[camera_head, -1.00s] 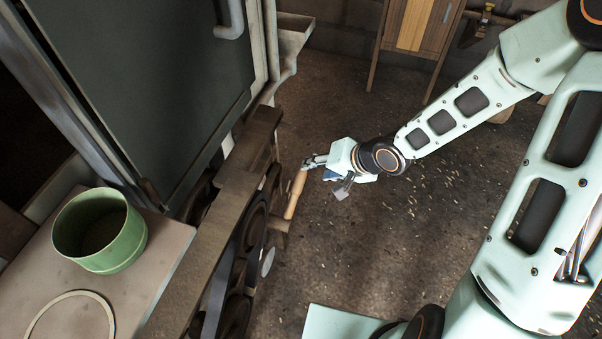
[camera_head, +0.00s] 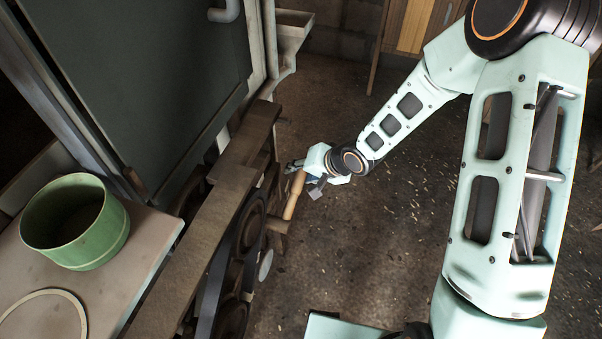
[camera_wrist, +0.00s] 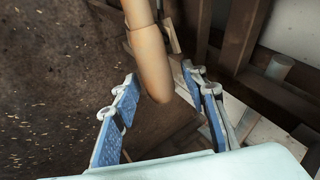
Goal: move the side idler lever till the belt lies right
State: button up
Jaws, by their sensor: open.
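The side idler lever's tan wooden handle (camera_head: 294,196) stands out from the right side of the belt drive. In the wrist view the handle (camera_wrist: 151,60) comes down from the top, with its rounded end between the finger pads. My gripper (camera_head: 301,171) is at the handle's upper end in the head view. In the wrist view my gripper (camera_wrist: 160,85) is open, its blue-padded fingers on either side of the handle with gaps showing. A dark strip that looks like the belt (camera_head: 211,293) runs beside the pulleys (camera_head: 250,232). Its seating on them is hidden by the beam.
A long brown beam (camera_head: 195,250) covers the drive from above. A green pot (camera_head: 110,235) and a flat ring (camera_head: 75,298) sit on a bench (camera_head: 140,268) at left. A dark panel door (camera_head: 150,80) stands behind. Speckled floor (camera_head: 350,250) to the right is open.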

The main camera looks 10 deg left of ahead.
jog(key=shift+c, duration=0.3)
grip_shut()
